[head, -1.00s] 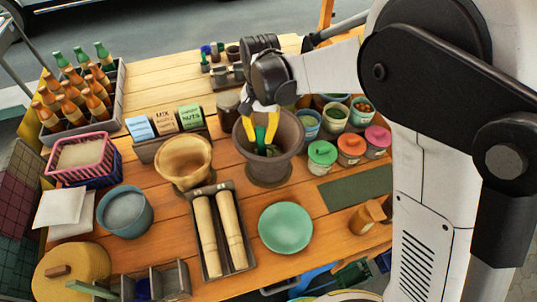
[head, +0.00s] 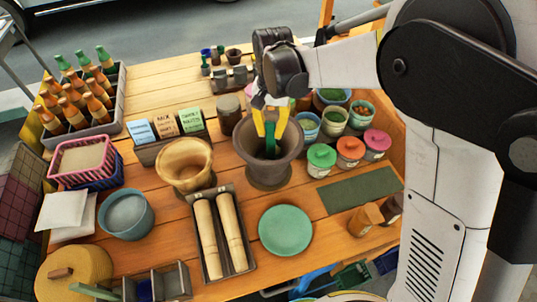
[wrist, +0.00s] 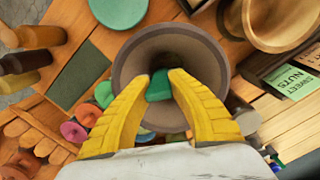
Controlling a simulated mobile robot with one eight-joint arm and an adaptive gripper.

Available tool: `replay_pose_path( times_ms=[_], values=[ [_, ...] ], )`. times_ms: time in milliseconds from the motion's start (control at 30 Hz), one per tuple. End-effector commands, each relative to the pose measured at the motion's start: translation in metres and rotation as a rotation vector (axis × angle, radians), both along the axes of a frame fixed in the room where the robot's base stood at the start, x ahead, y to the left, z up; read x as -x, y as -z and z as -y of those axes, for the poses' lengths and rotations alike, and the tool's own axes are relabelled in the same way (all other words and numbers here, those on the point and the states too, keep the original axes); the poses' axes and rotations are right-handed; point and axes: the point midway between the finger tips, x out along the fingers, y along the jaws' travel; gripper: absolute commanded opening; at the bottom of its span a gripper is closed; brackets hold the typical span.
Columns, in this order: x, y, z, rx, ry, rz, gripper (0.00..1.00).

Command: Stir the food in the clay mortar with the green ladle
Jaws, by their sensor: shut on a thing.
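The dark brown clay mortar (head: 268,165) stands upright near the middle of the wooden table, and it also shows in the wrist view (wrist: 133,55). My gripper (head: 270,118) is over the mortar's mouth with its yellow fingers pointing down. The fingers are shut on the green ladle (head: 271,140). The ladle reaches down into the mortar, and its top end shows between the fingertips in the wrist view (wrist: 160,86). The ladle's lower end and the food are hidden in the mortar's dark inside.
A tan mortar (head: 184,162) stands close to the left. Lidded jars (head: 321,157) and bowls (head: 333,120) crowd the right. A tray with two wooden rolls (head: 220,232) and a green plate (head: 285,229) lie in front. Spice boxes (head: 165,128) stand behind left.

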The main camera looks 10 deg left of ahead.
Motion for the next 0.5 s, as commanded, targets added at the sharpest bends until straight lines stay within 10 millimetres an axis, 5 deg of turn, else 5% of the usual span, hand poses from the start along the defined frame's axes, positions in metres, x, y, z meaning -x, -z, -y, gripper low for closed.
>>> replay_pose_path(
  times_ms=[500],
  values=[
    [0.0, -0.074, 0.0, 0.0, 0.0, 0.0, 0.0]
  ],
)
